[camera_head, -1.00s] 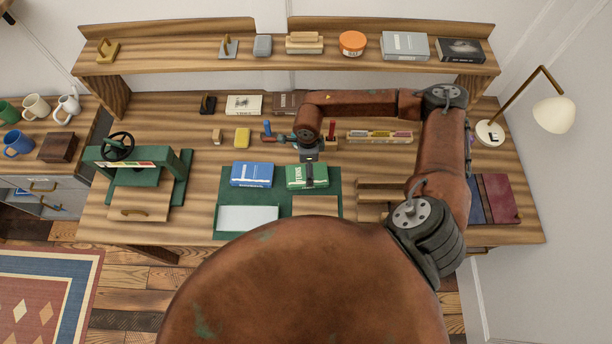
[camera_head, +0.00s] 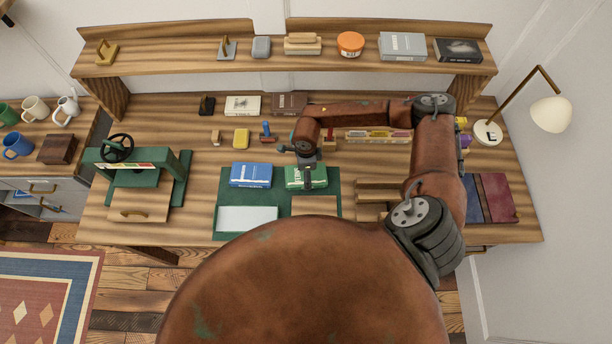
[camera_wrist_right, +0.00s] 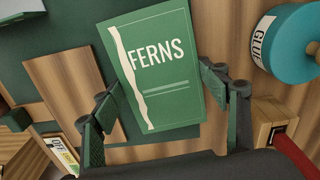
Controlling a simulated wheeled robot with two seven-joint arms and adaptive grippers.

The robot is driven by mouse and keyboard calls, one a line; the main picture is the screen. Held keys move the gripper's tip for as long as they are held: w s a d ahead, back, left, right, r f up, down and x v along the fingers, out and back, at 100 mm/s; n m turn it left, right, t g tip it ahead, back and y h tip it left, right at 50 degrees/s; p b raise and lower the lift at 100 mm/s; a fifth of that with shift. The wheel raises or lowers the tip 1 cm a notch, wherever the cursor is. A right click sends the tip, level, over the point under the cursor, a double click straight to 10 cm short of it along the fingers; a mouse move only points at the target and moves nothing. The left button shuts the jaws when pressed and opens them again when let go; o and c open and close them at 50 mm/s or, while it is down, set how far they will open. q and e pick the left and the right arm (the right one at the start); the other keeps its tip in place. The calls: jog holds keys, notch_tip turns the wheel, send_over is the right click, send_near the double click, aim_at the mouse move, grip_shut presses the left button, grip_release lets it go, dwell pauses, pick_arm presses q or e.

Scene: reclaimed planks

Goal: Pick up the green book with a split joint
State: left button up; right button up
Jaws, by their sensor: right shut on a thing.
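The green book (camera_wrist_right: 158,60), titled FERNS, has a pale ragged split running down its cover near the left edge in the right wrist view. In the head view the green book (camera_head: 293,178) lies over the green mat, right of a blue book (camera_head: 251,175), partly hidden by my gripper. My right gripper (camera_wrist_right: 162,112) is shut on the green book, one finger at each side edge. In the head view my right gripper (camera_head: 308,174) comes down over it. I cannot tell whether the book is clear of the mat. My left gripper is not in view.
The green mat (camera_head: 228,193) also bears a white sheet (camera_head: 247,218) and a wooden board (camera_head: 314,205). A blue glue pot (camera_wrist_right: 296,45) is near the right finger. A green press (camera_head: 137,165) stands left. A shelf (camera_head: 190,60) runs along the back.

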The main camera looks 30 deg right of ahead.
jog(key=c, duration=0.7)
jog(key=shift+r, duration=0.1)
